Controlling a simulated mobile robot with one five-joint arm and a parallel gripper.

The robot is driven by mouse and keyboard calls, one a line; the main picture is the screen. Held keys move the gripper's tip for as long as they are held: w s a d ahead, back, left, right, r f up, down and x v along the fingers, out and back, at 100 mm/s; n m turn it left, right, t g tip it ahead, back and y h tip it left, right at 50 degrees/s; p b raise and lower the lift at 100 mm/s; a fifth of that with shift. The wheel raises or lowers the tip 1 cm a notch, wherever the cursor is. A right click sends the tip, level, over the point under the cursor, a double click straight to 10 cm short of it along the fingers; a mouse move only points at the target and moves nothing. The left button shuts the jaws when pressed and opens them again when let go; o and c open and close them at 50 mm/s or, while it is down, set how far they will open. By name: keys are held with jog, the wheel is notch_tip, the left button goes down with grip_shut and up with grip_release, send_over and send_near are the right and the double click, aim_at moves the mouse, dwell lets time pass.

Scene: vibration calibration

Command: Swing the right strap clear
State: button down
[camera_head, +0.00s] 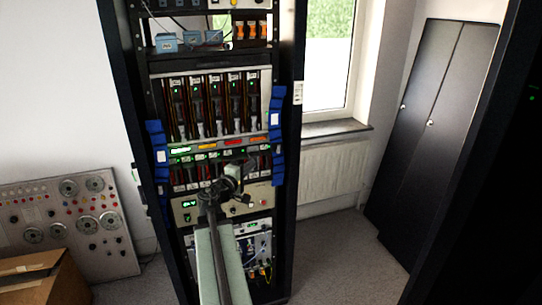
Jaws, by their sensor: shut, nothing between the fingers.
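A tall black equipment rack (287,60) stands in the middle of the view. The right strap (277,125) is blue with a white label and hangs along the rack's right post. A matching blue left strap (158,155) hangs along the left post. My arm reaches up from the bottom of the view, and my gripper (232,184) is in front of the lower rack modules. It is shut and empty. It appears left of and below the right strap, apart from it in the picture. It hides part of the panels behind it.
A cardboard box (45,279) and a grey panel with dials (88,222) stand at the left. A window (325,55) with a radiator (335,172) below it is right of the rack. Black cabinets (440,130) stand at the right. Floor (340,260) between is clear.

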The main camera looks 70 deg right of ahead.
send_near(276, 150)
jog(key=w+d, duration=0.2)
jog(key=shift+s+d+r, duration=0.15)
jog(key=shift+s+d, duration=0.4)
jog(key=shift+s, duration=0.05)
jog(key=shift+s+d+r, duration=0.15)
jog(key=shift+s+d, duration=0.4)
jog(key=shift+s, duration=0.05)
jog(key=shift+s+d, duration=0.25)
jog(key=shift+s, duration=0.05)
jog(key=s+d, duration=0.1)
jog(key=s+d+b, duration=0.1)
jog(key=s, duration=0.1)
jog(key=shift+d+f, duration=0.2)
jog(key=shift+a, duration=0.1)
